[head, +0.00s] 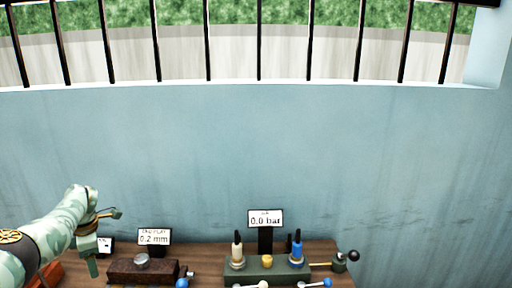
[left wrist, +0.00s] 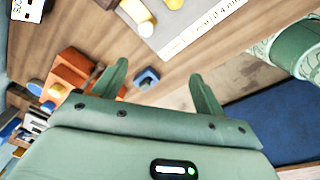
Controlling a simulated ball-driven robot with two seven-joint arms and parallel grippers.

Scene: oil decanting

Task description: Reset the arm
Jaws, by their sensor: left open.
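My left arm comes in from the left in the head view. Its gripper (head: 94,262) hangs over the left end of the wooden table, fingers pointing down. In the left wrist view the left gripper (left wrist: 160,82) is open, with its two green fingers spread apart and nothing held between them. A small blue piece (left wrist: 147,78) lies on the wood beyond the gap between the fingers. My right gripper is not in view.
The table (head: 215,253) bears a dark block (head: 140,272) under a "0.2 mm" display (head: 154,237) and a green valve block (head: 267,274) under a "0.0 bar" display (head: 265,219). An orange block (left wrist: 72,72) lies left of the fingers. A blue wall and barred window stand behind.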

